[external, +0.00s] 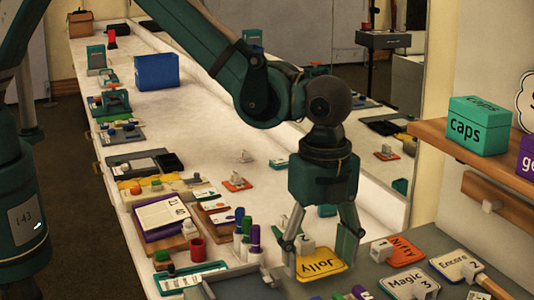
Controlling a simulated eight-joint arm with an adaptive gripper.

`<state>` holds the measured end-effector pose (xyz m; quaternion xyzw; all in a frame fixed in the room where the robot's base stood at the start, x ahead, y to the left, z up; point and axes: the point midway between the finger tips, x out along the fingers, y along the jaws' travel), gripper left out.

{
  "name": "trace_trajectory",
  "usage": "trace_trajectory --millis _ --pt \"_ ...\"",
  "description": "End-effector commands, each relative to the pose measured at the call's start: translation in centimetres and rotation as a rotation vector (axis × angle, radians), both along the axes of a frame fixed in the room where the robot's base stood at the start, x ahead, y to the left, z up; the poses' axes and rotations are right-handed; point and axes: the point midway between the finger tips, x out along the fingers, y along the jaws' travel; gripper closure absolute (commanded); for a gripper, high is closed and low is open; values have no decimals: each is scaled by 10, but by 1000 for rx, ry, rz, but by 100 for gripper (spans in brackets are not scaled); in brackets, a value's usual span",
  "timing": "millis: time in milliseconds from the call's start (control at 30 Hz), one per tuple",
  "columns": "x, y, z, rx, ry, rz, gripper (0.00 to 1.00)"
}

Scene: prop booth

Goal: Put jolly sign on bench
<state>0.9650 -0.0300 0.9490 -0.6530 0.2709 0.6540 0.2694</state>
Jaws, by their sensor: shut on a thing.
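The jolly sign (322,267) is a yellow-edged plate marked "Jolly", low in the middle of the external view, with a white block at its left. My gripper (316,247) points down over it, one finger at each side, and is shut on the sign. The exact contact is hard to see. The sign is at the edge of a grey surface (375,275); whether it touches that surface I cannot tell. A long white bench-like table (210,125) runs away to the upper left.
Other signs, Magic (408,284), Encore (453,263) and an orange-red one (400,247), lie to the right. Marker bottles (246,240) and a red cup (196,248) stand left of my gripper. A teal caps box (478,126) sits on a wooden shelf (455,148).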

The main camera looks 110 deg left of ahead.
Motion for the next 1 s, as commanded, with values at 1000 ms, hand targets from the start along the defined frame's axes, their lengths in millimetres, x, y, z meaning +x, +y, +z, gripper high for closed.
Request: trace_trajectory --millis 1000 --pt "0 0 -38 0 0 0 48"
